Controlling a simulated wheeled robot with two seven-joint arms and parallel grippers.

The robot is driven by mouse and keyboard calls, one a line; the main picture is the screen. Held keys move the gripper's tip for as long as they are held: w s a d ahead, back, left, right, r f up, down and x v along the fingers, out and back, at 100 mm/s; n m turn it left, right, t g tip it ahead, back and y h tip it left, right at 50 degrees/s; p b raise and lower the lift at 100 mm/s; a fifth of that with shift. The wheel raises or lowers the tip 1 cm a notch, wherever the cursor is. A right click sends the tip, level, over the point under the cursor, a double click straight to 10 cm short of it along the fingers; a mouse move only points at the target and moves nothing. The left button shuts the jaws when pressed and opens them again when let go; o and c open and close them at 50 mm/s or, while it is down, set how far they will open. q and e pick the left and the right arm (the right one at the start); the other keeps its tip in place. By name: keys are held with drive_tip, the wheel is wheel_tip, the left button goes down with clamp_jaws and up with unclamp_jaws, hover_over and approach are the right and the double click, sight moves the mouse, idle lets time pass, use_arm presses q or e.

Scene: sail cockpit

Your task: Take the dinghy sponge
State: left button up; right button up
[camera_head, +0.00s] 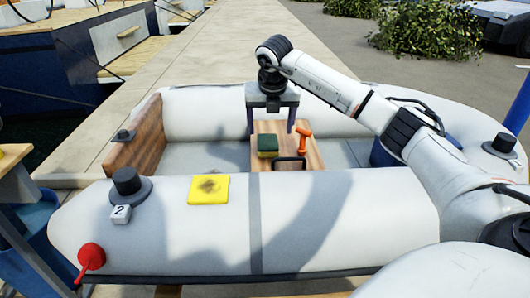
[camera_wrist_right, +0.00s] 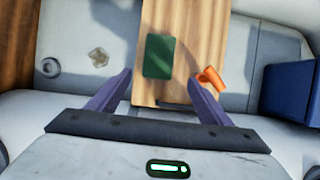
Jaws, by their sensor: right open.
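The dinghy sponge (camera_head: 267,148), a small block with a green top and yellow below, lies on the wooden seat board (camera_head: 304,160) inside the grey inflatable dinghy. In the right wrist view the sponge (camera_wrist_right: 158,56) shows its dark green top between the fingers. My right gripper (camera_head: 271,128) is open and empty above the board, pointing down, its fingers spread either side of the sponge. The right wrist view also shows both purple-grey fingers (camera_wrist_right: 160,78) apart from the sponge. My left gripper is not in view.
An orange-handled tool (camera_head: 304,135) lies just right of the sponge, with a dark handle (camera_head: 290,162) at the board's near edge. A blue box (camera_head: 383,152) stands right of the board.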

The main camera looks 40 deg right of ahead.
sight(268, 143)
drive_tip(key=x, duration=0.4)
drive_tip(key=shift+f+b, duration=0.2)
drive_tip(key=shift+b, duration=0.15)
drive_tip(key=shift+w+f, duration=0.25)
drive_tip(key=shift+f, duration=0.05)
drive_tip(key=x, duration=0.1)
drive_tip(key=b+x, duration=0.1)
drive_tip(key=x, duration=0.2)
drive_tip(key=shift+w+d+f+b, duration=0.1)
drive_tip(key=shift+w+d+b, duration=0.15)
drive_tip(key=shift+w+b, duration=0.1)
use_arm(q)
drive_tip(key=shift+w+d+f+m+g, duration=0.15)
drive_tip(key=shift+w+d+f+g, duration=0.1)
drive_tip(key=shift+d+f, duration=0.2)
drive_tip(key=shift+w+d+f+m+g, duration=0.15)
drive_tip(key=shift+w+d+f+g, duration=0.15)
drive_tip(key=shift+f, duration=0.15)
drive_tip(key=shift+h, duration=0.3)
use_arm(e)
drive_tip(key=c, duration=1.1)
